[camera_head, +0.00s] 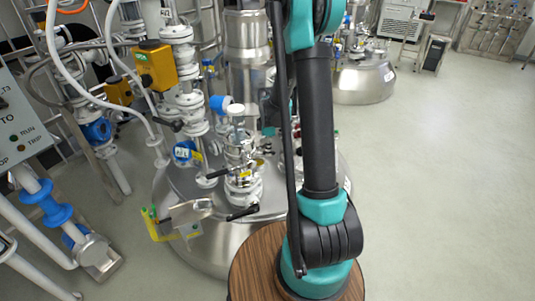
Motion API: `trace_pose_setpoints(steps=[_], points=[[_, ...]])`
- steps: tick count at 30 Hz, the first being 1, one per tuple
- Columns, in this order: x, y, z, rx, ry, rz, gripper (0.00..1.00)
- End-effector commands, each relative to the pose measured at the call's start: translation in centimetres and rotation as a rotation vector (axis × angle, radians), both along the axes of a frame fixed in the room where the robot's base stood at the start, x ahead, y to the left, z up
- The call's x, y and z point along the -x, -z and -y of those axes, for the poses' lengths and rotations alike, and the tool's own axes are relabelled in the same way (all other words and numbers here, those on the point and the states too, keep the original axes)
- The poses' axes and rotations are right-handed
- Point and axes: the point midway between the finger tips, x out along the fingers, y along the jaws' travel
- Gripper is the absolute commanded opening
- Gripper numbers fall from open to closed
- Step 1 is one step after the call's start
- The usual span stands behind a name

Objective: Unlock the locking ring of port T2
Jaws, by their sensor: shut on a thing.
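A steel vessel lid (180,230) left of my arm carries several ports and fittings. One port stack (240,150) near its middle has clamp rings, a black lever at its foot and small yellow tags. I cannot read a T2 label, so I cannot tell which fitting is port T2 or how its locking ring stands. My arm (318,120) rises in front of the vessel and leaves the top edge. A small teal and dark piece shows left of the arm, beside the fittings. I cannot make out my gripper's fingers or what they touch.
White pipes and valves with yellow boxes (156,65) crowd the left. A control panel (22,120) stands at the left edge. A hinged steel cover (188,212) sits at the lid's front. Another vessel (362,80) stands behind. The floor (450,190) at right is clear.

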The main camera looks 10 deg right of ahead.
Motion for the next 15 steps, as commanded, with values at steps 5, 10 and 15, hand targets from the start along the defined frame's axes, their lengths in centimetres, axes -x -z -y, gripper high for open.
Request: trace_pose_setpoints(steps=[5,10,15], points=[[-1.3,0.0,0.3,0.0,-0.1,0.001,0.0],[-2.1,0.0,0.3,0.0,-0.164,0.001,0.0],[-2.4,0.0,0.3,0.001,-0.196,0.001,0.0]])
